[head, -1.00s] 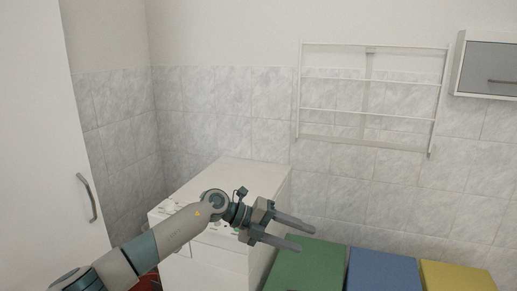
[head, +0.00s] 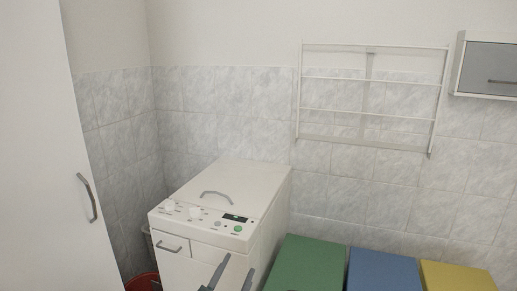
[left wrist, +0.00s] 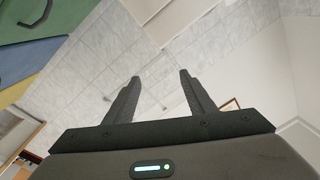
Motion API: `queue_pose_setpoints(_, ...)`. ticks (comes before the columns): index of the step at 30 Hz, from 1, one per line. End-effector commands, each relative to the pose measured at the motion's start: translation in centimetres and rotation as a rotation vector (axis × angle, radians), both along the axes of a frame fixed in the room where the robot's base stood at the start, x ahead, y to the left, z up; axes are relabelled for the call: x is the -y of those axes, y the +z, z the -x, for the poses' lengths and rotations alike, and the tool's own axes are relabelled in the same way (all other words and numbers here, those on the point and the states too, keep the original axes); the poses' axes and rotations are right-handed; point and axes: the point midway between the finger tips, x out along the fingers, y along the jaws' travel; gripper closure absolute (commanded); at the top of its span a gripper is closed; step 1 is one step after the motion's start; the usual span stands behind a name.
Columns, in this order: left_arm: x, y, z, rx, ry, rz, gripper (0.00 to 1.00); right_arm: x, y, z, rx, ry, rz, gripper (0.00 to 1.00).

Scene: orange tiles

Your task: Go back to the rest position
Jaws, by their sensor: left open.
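My left gripper (head: 235,270) shows only its two dark fingers at the bottom edge of the head view, in front of the white washing machine (head: 265,185). The rest of my left arm is out of that view. In the left wrist view the left gripper (left wrist: 160,78) has its fingers spread apart with nothing between them. My right gripper is in neither view.
A green box (head: 308,262), a blue box (head: 383,268) and a yellow box (head: 455,275) stand right of the machine. A white rack (head: 368,110) and a cabinet (head: 487,68) hang on the wall. A red basket (head: 143,283) is low left.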

Motion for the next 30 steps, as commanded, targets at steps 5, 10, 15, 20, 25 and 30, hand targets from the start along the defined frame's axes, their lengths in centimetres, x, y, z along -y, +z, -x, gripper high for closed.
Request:
queue_pose_setpoints(5,-5.9,-7.8,5.4,-0.301,0.166,0.081,0.5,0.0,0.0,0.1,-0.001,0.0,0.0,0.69)
queue_pose_setpoints(10,-10.4,-14.4,12.7,-0.589,0.287,0.124,0.5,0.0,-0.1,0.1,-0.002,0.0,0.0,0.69)
queue_pose_setpoints(15,-13.5,-19.4,21.4,-0.865,0.368,0.143,0.5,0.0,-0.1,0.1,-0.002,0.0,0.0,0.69)
queue_pose_setpoints(20,-15.0,-21.6,27.8,-1.046,0.404,0.145,0.5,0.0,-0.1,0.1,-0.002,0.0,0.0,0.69)
queue_pose_setpoints(25,-15.8,-22.7,32.6,-1.176,0.423,0.141,0.5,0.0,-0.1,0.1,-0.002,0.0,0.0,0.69)
queue_pose_setpoints(30,-16.3,-23.2,36.5,-1.275,0.432,0.137,0.5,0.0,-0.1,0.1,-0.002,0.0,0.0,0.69)
